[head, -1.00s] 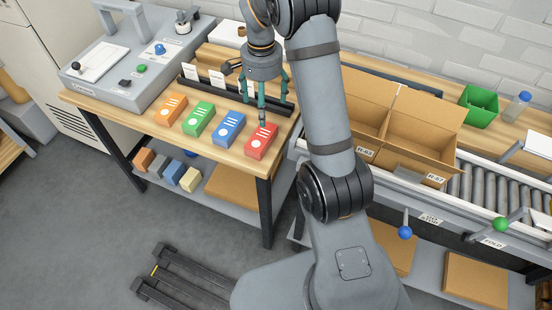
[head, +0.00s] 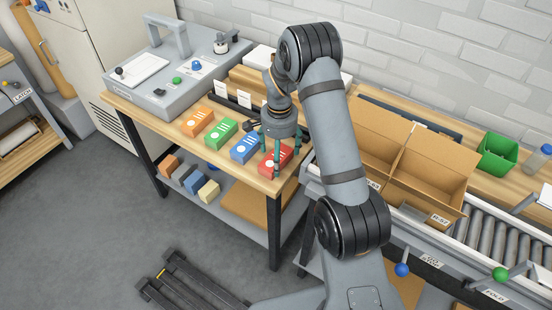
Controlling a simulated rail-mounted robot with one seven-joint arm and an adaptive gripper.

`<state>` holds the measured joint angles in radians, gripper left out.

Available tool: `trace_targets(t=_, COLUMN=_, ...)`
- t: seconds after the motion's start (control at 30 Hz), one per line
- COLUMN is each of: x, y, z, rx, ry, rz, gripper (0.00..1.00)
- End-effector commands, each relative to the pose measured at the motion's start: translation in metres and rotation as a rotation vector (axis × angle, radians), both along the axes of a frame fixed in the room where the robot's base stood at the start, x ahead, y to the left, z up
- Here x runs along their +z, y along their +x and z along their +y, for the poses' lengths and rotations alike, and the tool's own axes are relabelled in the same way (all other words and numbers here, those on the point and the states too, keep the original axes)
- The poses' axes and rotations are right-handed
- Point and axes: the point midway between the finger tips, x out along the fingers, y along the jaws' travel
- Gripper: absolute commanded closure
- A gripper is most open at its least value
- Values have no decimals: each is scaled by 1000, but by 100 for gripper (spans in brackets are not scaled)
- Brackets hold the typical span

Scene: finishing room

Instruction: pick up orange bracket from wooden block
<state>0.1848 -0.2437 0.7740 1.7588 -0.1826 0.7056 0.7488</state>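I cannot make out an orange bracket on a wooden block in the head view. An orange box (head: 197,121) with white markings lies on the wooden workbench (head: 140,115), left of a green box (head: 221,133), a blue box (head: 245,148) and a red box (head: 284,160). My gripper (head: 280,160) points down at the red box, with its teal fingers spread apart. One finger overlaps the red box in the picture; whether it touches cannot be told. No object is seen lifted. A long light wooden piece (head: 240,75) stands at the bench's back.
A grey console (head: 165,70) fills the bench's left end. Cream cards stand in a dark rack behind the boxes. Small coloured blocks lie on the lower shelf. An open cardboard box (head: 440,175), a roller conveyor (head: 500,220) and a green bin (head: 497,152) are on the right.

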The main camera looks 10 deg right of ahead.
Motion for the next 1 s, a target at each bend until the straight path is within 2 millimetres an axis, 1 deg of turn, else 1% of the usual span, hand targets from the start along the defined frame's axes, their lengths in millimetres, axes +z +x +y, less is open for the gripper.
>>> trace_targets(t=0.03, x=-6, y=-2, z=0, rx=-2, ry=0, rz=5, gripper=17)
trace_targets(t=0.13, x=-14, y=-1, z=-1, rx=-2, ry=0, rz=3, gripper=17)
trace_targets(t=0.37, x=-16, y=-1, z=0, rx=-2, ry=1, rz=1, gripper=17)
trace_targets(t=0.4, x=-16, y=-1, z=0, rx=-2, ry=1, rz=1, gripper=18)
trace_targets(t=1.0, x=-16, y=-1, z=0, rx=-2, ry=0, rz=1, gripper=53)
